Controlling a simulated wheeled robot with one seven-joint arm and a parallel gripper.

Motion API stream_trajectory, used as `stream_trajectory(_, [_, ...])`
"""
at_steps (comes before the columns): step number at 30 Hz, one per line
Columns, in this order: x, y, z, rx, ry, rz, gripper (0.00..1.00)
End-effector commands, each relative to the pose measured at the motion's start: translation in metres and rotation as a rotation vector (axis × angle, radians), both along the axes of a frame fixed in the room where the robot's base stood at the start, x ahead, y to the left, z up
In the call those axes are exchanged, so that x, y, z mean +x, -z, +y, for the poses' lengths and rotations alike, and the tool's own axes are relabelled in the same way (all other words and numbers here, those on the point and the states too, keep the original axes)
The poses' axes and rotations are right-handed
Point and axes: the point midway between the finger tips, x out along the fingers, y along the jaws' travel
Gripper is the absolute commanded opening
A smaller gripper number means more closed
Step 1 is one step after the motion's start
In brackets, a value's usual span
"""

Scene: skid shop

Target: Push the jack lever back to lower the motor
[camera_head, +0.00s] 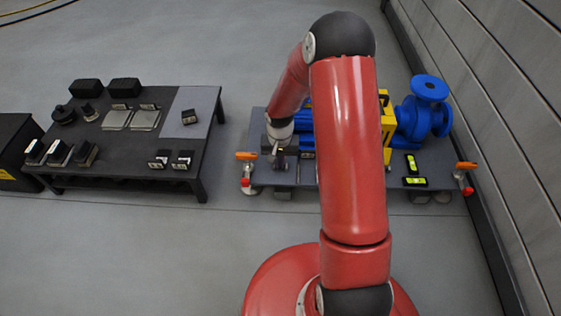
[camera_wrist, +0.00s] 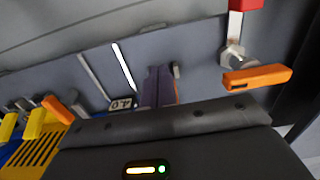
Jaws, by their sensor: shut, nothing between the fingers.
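An orange lever (camera_head: 245,156) with a red knob below it stands at the left end of the skid plate (camera_head: 262,178). A similar orange lever (camera_head: 466,165) stands at the right end. I cannot tell for certain which is the jack lever. The wrist view shows an orange lever (camera_wrist: 258,77) at right, with a red part above it. The blue motor (camera_head: 305,116) is mostly hidden behind my arm. My gripper (camera_head: 279,160) is shut and empty, low over the plate's front left, right of the left lever and apart from it. Its dark fingers (camera_wrist: 158,88) show in the wrist view.
A blue pump (camera_head: 424,112) and a yellow guard (camera_head: 388,125) stand on the skid, with green-yellow levels (camera_head: 414,182) in front. A dark table (camera_head: 110,175) with tools and blocks stands left. A wall (camera_head: 500,110) runs along the right. Floor in front is clear.

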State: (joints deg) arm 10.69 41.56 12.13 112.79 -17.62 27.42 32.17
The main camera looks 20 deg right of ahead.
Motion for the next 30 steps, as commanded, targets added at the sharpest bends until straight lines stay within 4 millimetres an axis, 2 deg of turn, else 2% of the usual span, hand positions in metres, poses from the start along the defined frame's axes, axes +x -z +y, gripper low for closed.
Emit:
stream_trajectory(11, [0.003,0.000,-0.001,0.000,0.000,0.000,0.00])
stream_trajectory(23, [-0.008,-0.001,0.003,0.000,0.000,-0.001,0.00])
stream_trajectory(30, [-0.008,-0.018,0.003,-0.001,0.001,-0.002,0.00])
